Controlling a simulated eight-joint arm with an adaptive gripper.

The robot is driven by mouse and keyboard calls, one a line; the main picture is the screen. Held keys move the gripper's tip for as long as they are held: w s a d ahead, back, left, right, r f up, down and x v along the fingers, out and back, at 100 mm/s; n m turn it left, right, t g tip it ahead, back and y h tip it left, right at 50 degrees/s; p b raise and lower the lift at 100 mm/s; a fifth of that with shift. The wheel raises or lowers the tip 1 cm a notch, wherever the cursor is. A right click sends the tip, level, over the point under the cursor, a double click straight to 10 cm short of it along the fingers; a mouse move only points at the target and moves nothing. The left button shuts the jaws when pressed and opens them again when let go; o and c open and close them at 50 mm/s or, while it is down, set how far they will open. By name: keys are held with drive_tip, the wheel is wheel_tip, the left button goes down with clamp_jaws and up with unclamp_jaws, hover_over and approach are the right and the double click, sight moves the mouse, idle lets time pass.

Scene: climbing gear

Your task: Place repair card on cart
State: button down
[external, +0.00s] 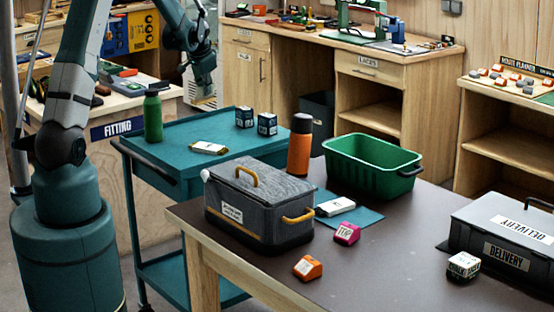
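The teal cart (175,158) stands beside my arm, its top partly filled. A small white and yellow flat item (208,147) lies on the cart top; I cannot read whether it is the repair card. A white card-like item (336,206) lies on a teal mat (362,216) on the dark table, behind the grey toolbox; its print is too small to read. My gripper (204,88) hangs above the back of the cart, apart from both items. Its fingers are too small and blurred to tell open from shut.
The cart also holds a green bottle (153,116) and two dark boxes (267,124). The dark table (375,265) holds a grey toolbox (245,222), orange flask (299,148), green bin (345,172), small blocks (308,268) and a delivery case (505,235). The cart's front top is clear.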

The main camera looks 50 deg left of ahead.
drive_tip(key=shift+f+b, duration=0.3)
drive_tip(key=shift+f, duration=2.75)
drive_tip(key=shift+f, duration=0.15)
drive_tip(key=shift+f, duration=1.75)
drive_tip(key=c, duration=3.1)
unclamp_jaws()
drive_tip(key=shift+f+b, duration=0.15)
drive_tip(key=shift+b, duration=0.2)
drive_tip(key=shift+c, duration=0.2)
drive_tip(key=o, duration=0.5)
drive_tip(key=shift+c, duration=0.2)
drive_tip(key=shift+r, duration=0.3)
drive_tip(key=p+v, duration=0.1)
drive_tip(key=v, duration=1)
drive_tip(key=shift+s+d+r, duration=0.2)
drive_tip(key=shift+r, duration=0.05)
